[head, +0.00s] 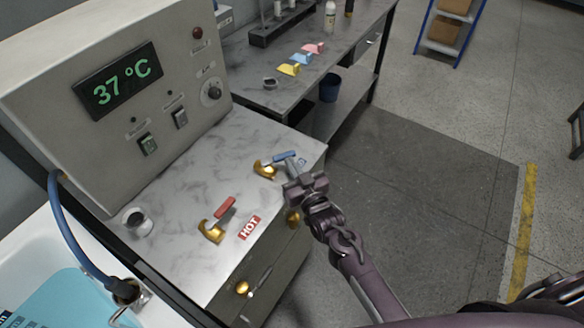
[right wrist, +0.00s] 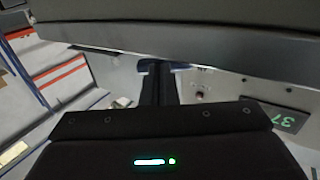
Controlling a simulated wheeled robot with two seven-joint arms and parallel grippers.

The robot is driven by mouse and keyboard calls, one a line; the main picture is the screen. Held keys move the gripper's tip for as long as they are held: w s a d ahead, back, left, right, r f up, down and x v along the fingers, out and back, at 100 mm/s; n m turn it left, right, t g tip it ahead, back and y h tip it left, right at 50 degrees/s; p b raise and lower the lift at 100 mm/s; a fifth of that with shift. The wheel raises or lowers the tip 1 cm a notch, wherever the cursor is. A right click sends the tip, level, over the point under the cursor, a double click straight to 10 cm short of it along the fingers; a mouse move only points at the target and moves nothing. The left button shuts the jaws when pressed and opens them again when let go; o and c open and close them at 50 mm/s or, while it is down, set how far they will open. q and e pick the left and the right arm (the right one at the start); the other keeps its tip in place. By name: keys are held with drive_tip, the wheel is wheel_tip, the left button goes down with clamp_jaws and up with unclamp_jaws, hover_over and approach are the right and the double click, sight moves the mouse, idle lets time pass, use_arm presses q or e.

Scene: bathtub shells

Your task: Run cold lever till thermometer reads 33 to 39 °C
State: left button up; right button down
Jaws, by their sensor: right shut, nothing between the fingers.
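The thermometer display (head: 121,80) on the grey control box reads 37 °C in green digits. It also shows, tilted and cut off, in the right wrist view (right wrist: 288,118). The cold lever (head: 284,156) has a blue handle on a brass valve (head: 264,170) near the counter's far right corner. My right gripper (head: 291,170) is shut and empty, with its tips right beside the blue handle; I cannot tell whether they touch. The hot lever (head: 225,209) has a red handle on a brass valve, beside a red HOT label (head: 249,227). My left gripper is out of view.
A tub (head: 28,240) with blue water is at the lower left, with a blue hose (head: 73,240) above it. The control box (head: 60,130) stands behind the levers. A bench (head: 260,85) with coloured items is beyond. Floor at right is open.

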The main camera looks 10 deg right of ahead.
sight(292, 154)
drive_tip(key=n+y, duration=0.1)
drive_tip(key=w+n+g+y+b, duration=0.1)
drive_tip(key=y, duration=0.1)
drive_tip(key=shift+w+d+f+b, duration=0.15)
drive_tip(key=shift+w+d+b, duration=0.1)
drive_tip(key=shift+d+b, duration=0.1)
drive_tip(key=n+y+b, duration=0.1)
drive_tip(key=w+n+g+y+b, duration=0.1)
drive_tip(key=y, duration=0.1)
drive_tip(key=shift+w+g, duration=0.25)
drive_tip(key=shift+g, duration=0.05)
drive_tip(key=shift+w+n+g+y+b, duration=0.3)
drive_tip(key=shift+n+g+y+b, duration=0.2)
drive_tip(key=shift+n+y+b, duration=0.15)
drive_tip(key=shift+w+a, duration=0.15)
drive_tip(key=shift+w, duration=0.15)
drive_tip(key=shift+w+r+b, duration=0.1)
drive_tip(key=shift+r+b, duration=0.1)
drive_tip(key=shift+b, duration=0.1)
